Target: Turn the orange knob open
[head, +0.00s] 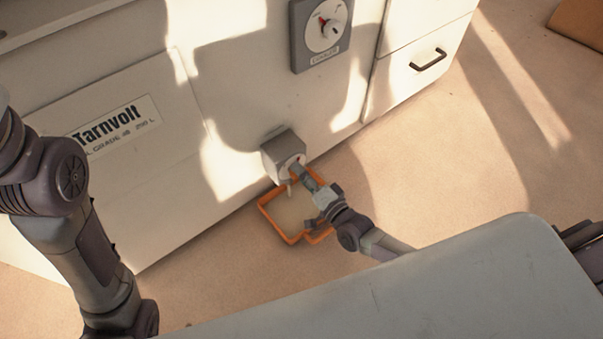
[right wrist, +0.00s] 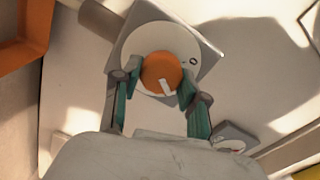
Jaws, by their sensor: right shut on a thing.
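The orange knob (right wrist: 162,73) sits on a round white dial plate (right wrist: 137,45) on a grey housing in the right wrist view. A white pointer mark on the knob faces the lower part of that picture, and a dark ring mark shows on the plate at right. My right gripper (right wrist: 158,84) has its green-padded fingers on either side of the knob, shut on it. In the head view the grey housing (head: 278,142) sticks out low on the cabinet front. My right gripper (head: 302,177) reaches it there and hides the knob. My left gripper is out of view.
An orange-rimmed tray (head: 292,238) lies on the floor below the housing, partly under my right arm. A gauge with a red needle (head: 325,27) is higher on the white cabinet (head: 160,190). A drawer handle (head: 428,60) is at right. Open floor lies right.

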